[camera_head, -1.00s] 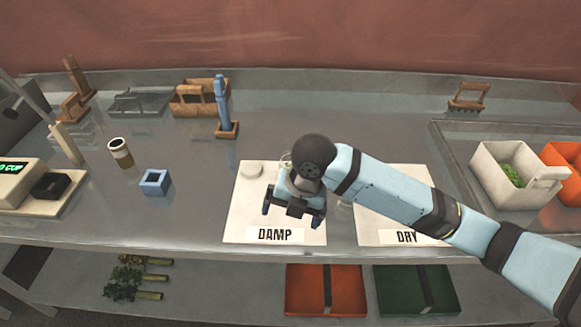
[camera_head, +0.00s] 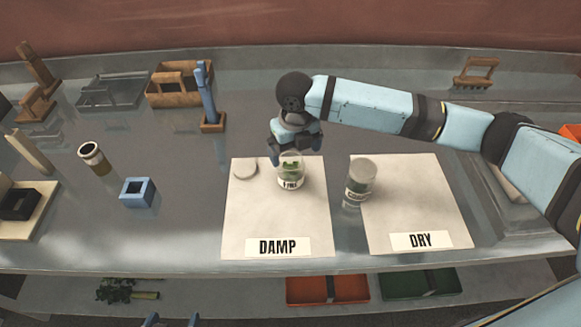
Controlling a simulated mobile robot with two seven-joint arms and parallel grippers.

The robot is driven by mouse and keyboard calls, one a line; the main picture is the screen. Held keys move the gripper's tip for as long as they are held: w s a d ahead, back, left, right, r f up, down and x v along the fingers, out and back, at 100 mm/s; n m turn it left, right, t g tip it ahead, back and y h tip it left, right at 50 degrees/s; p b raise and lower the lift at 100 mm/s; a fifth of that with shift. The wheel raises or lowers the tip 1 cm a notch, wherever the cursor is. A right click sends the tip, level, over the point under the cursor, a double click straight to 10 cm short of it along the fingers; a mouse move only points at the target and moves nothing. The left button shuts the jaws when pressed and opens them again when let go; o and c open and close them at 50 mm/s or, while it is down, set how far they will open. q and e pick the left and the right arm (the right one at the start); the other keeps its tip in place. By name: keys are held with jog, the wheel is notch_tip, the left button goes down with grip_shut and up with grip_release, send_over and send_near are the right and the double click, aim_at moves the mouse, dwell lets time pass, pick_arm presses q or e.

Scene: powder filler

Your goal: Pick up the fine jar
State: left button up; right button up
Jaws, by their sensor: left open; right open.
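The fine jar (camera_head: 291,181) is a clear jar with green contents and a partly readable label. It stands upright on the upper part of the white DAMP sheet (camera_head: 250,217). My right gripper (camera_head: 296,153) is open at the jar's top, its fingers toward either side; I cannot tell whether they touch it. The gripper hides part of the jar's top. My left gripper (camera_head: 172,319) shows only as two blue, spread fingertips at the bottom edge, far from the jar.
A second lidded jar (camera_head: 361,178) stands at the left edge of the DRY sheet (camera_head: 410,205). A blue square block (camera_head: 138,193) and a brown cup (camera_head: 94,157) stand further left. My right arm crosses the right side.

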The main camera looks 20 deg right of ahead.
aim_at(291, 157)
jog(key=shift+w+a+f+p, duration=0.1)
jog(key=shift+w+f+p, duration=0.05)
jog(key=shift+f, duration=0.85)
jog(key=shift+w+a+f+p, duration=0.1)
jog(key=shift+f+p, duration=0.05)
jog(key=shift+f, duration=0.9)
jog(key=shift+w+a+f+p, duration=0.1)
jog(key=shift+w+f+p, duration=0.05)
jog(key=shift+f, duration=0.85)
jog(key=shift+c, duration=0.5)
jog(key=c, duration=0.9)
jog(key=shift+o, duration=0.2)
jog(key=shift+r, duration=0.1)
